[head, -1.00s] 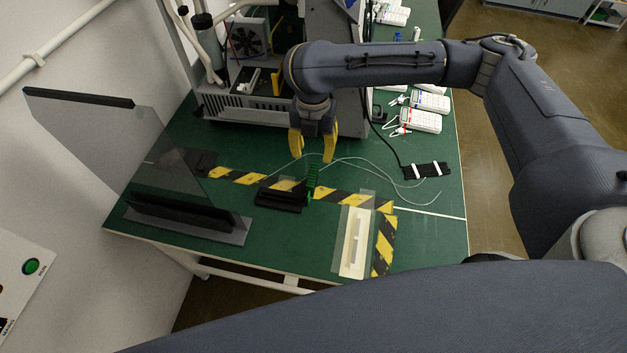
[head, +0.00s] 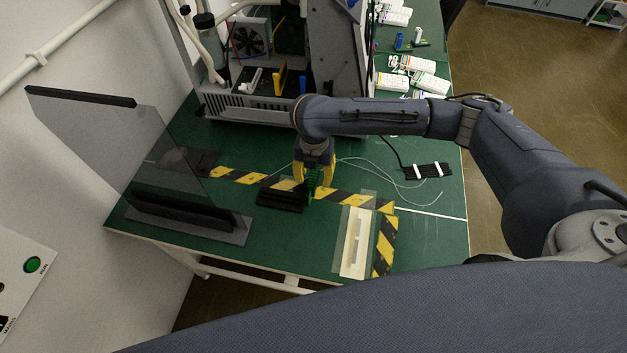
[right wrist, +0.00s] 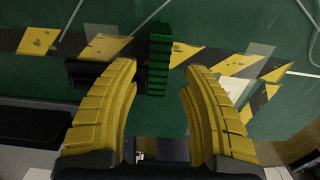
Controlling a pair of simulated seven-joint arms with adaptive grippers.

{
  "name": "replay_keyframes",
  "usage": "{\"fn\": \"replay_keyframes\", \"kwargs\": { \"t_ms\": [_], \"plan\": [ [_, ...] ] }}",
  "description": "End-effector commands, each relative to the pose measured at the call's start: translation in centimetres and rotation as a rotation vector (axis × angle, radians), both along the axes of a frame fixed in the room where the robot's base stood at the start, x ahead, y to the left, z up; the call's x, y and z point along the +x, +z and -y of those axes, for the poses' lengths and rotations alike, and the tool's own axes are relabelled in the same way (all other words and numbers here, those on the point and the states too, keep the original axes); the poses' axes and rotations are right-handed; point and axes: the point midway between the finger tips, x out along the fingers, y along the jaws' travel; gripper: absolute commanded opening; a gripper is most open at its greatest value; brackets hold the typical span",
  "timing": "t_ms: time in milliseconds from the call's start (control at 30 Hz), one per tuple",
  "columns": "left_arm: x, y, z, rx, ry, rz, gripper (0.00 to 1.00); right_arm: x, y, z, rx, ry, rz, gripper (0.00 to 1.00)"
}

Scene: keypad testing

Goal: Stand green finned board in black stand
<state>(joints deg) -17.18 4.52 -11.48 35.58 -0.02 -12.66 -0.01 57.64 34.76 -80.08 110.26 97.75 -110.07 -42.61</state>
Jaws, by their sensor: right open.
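The green finned board (head: 311,181) is at the right end of the black stand (head: 280,200) on the green table. In the right wrist view the board (right wrist: 157,62) is a narrow ribbed strip, and the stand (right wrist: 86,73) is to its left, partly behind a finger. I cannot tell whether board and stand touch. My right gripper (head: 314,182) is open, pointing down, its yellow fingers on either side of the board in the head view. In the right wrist view the board appears between and beyond the fingertips (right wrist: 158,80). My left gripper is not in view.
A clear screen on a black base (head: 185,215) stands at the left. An open equipment case (head: 275,108) is behind. Striped tape (head: 237,175) and a pale strip (head: 354,240) lie on the table. A thin cable and black strip (head: 427,171) are at the right.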

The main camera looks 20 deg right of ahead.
Motion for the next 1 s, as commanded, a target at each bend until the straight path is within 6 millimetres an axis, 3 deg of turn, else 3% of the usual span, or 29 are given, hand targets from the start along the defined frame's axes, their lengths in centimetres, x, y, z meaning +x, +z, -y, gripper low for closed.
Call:
{"fn": "replay_keyframes", "kwargs": {
  "t_ms": [500,900,1000],
  "plan": [
    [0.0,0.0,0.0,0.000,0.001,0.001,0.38,0.0,-4.7,-0.4,0.001,-0.001,-0.002,0.45],
    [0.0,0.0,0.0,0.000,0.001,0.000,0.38,0.1,-5.2,-0.3,0.000,0.000,-0.001,0.46],
    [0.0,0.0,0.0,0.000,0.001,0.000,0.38,0.1,-5.2,-0.3,0.000,0.000,-0.001,0.34]
  ]
}}
